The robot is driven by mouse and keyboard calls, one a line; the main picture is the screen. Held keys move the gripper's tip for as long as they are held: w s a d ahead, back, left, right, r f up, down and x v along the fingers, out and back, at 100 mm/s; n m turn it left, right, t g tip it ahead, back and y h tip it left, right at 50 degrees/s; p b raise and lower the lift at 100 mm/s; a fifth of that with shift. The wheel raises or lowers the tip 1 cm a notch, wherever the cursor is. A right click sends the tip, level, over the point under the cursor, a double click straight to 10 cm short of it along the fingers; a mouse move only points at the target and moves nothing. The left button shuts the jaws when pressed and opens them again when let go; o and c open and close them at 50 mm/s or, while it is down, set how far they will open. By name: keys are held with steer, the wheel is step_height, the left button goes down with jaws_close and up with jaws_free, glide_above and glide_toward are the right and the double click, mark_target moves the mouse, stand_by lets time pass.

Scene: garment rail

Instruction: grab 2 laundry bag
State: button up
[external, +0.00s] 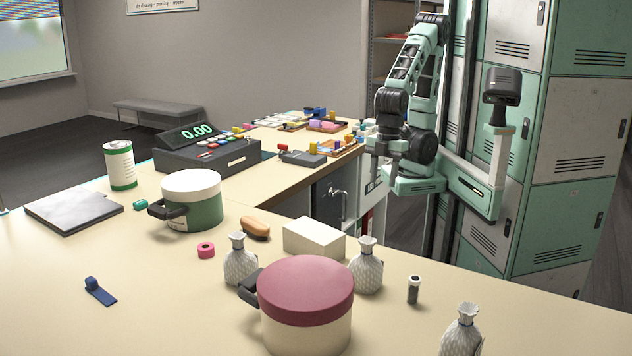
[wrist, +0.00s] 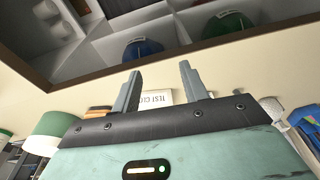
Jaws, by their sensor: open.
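Three grey-white patterned laundry bags with tied necks stand upright on the counter in the external view. One bag (external: 240,265) is left of the red-lidded pot, one bag (external: 368,270) is just right of it, and one bag (external: 462,332) is at the front edge, cut off by the picture. My gripper (wrist: 160,68) is open in the wrist view with nothing between its fingers.
On the counter (external: 60,285) are a red-lidded pot (external: 306,300), a white box (external: 314,238), a small dark-topped jar (external: 414,290), a green-white pot (external: 192,203) and a cash register (external: 206,152). The red-lidded pot stands between two bags. Lockers (external: 570,150) rise behind my arm.

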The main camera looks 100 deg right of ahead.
mark_target(463, 331)
steer(key=w+a+f+n+t+y+b, duration=0.15)
steer(key=w+a+y, duration=0.25)
steer(key=a, duration=0.7)
steer(key=w+a+f+n+t+y+b, duration=0.1)
steer(key=w+a+n+t+y+b, duration=0.2)
steer(key=a, duration=0.8)
steer(key=s+a+r+n+g+y+b, duration=0.1)
steer(key=s+a+n+g+y+b, duration=0.15)
steer(key=a+y, duration=0.35)
steer(key=s+a+r+n+g+y+b, duration=0.1)
steer(key=s+a+y, duration=0.2)
steer(key=a, duration=0.5)
step_height(463, 331, down, 6)
steer(key=a+p, duration=0.1)
steer(key=a, duration=0.4)
steer(key=w+a+p, duration=0.1)
steer(key=a, duration=0.4)
steer(key=w+a+p, duration=0.1)
steer(key=a+p, duration=0.1)
steer(key=a, duration=0.4)
steer(key=shift+w+a+r, duration=0.1)
steer(key=shift+w+r, duration=0.1)
steer(key=shift+w+a+f, duration=0.1)
steer(key=shift+w+a, duration=0.05)
steer(key=shift+a, duration=0.55)
jaws_close()
